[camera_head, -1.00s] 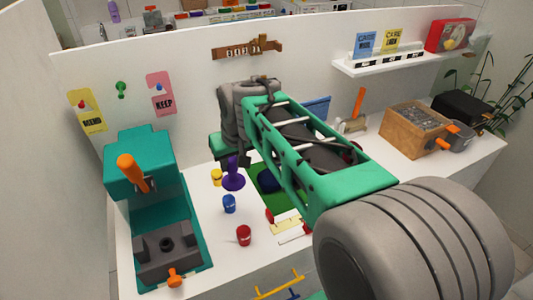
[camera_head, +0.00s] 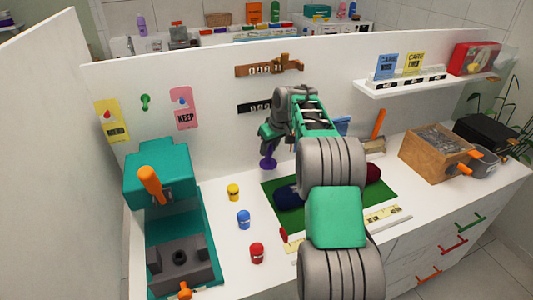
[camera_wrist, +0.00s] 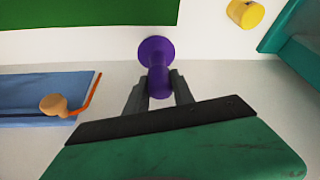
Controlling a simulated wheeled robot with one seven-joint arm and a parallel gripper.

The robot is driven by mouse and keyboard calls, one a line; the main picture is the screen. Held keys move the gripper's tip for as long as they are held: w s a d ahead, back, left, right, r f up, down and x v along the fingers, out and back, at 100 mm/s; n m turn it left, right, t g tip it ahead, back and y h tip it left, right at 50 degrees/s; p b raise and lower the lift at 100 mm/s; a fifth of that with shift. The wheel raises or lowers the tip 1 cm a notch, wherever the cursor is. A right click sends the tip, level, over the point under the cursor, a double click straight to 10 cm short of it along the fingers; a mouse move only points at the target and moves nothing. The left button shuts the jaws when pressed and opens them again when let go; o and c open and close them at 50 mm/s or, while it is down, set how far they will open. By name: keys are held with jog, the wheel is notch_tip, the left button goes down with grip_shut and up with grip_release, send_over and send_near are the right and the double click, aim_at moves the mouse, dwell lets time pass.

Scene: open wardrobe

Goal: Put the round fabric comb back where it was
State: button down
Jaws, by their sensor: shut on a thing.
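A purple tool with a round disc end (camera_head: 268,161), which I take to be the round fabric comb, hangs below my gripper (camera_head: 269,143), near the back panel. In the wrist view my gripper (camera_wrist: 158,90) is shut on the purple tool's stem (camera_wrist: 158,72), with its disc pointing away from the palm. The tool appears held above the counter, near the far left corner of the green mat (camera_head: 377,207); its exact height cannot be told. A dark number strip (camera_head: 253,107) is on the panel behind, partly beside my arm.
A teal press (camera_head: 160,170) stands at left. Yellow (camera_head: 233,192), blue (camera_head: 243,219) and red (camera_head: 257,252) pots stand between it and the mat. A wooden box (camera_head: 432,155) is at right. A blue object (camera_wrist: 40,97) lies left of the gripper in the wrist view.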

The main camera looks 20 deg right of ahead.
aim_at(267, 156)
jog(key=shift+w+f, duration=0.75)
jog(key=shift+f, duration=0.05)
jog(key=shift+f+p, duration=0.5)
jog(key=shift+f, duration=1.3)
jog(key=c, duration=1.1)
grip_release()
jog(key=b+v, duration=0.1)
jog(key=v, duration=1)
jog(key=shift+s+r+b, duration=0.1)
jog(key=shift+r+b, duration=0.2)
jog(key=shift+r, duration=0.05)
jog(key=shift+s+r, duration=0.25)
jog(key=shift+r, duration=0.1)
jog(key=s+a+r+m, duration=0.1)
jog(key=s+a+r, duration=0.3)
jog(key=s+a, duration=0.85)
jog(key=shift+m+g+h, duration=0.3)
jog(key=shift+m+h, duration=0.3)
jog(key=shift+m, duration=0.3)
jog(key=s+a+f, duration=0.1)
jog(key=s+f, duration=0.1)
jog(key=s, duration=0.5)
jog(key=s+a+f, duration=0.1)
jog(key=s+f, duration=0.2)
jog(key=s, duration=0.4)
jog(key=s+a+f, duration=0.2)
jog(key=s+f, duration=0.1)
jog(key=s, duration=0.4)
jog(key=shift+s, duration=0.3)
